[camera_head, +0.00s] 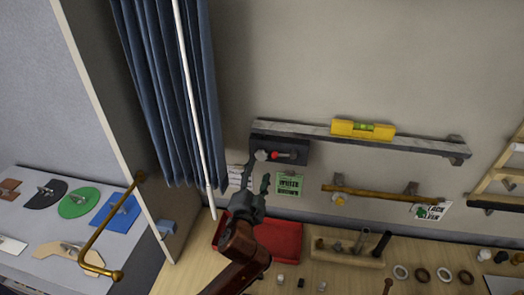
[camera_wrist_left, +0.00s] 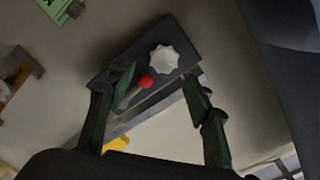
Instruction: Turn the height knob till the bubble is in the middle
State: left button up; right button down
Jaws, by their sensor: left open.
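A yellow spirit level (camera_head: 345,128) with a green vial (camera_head: 365,127) sits on a long grey rail (camera_head: 415,143) on the wall. The bubble is too small to place. At the rail's left end is a dark block (camera_head: 296,150) with a pale fluted knob (camera_head: 262,155) and a red-tipped lever (camera_head: 277,155). In the left wrist view, the knob (camera_wrist_left: 164,59) and red tip (camera_wrist_left: 146,82) show ahead of the fingers. My left gripper (camera_head: 252,180) is open and empty, just below the knob. My right gripper is not in view.
A green sign (camera_head: 289,183) hangs right of my left gripper. A blue curtain (camera_head: 170,90) and pale rod (camera_head: 192,100) hang to the left. A wooden bar (camera_head: 375,192) is on the wall at right. A red tray (camera_head: 288,240) and several rings lie on the table below.

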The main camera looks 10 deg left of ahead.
aim_at(261, 157)
pick_arm(q)
jog(key=w, duration=0.1)
jog(key=w+p, duration=0.1)
jog(key=w, duration=0.3)
jog(key=shift+w+a+r, duration=0.2)
jog(key=shift+w+a, duration=0.05)
jog(key=shift+w+f, duration=0.1)
jog(key=shift+w, duration=0.8)
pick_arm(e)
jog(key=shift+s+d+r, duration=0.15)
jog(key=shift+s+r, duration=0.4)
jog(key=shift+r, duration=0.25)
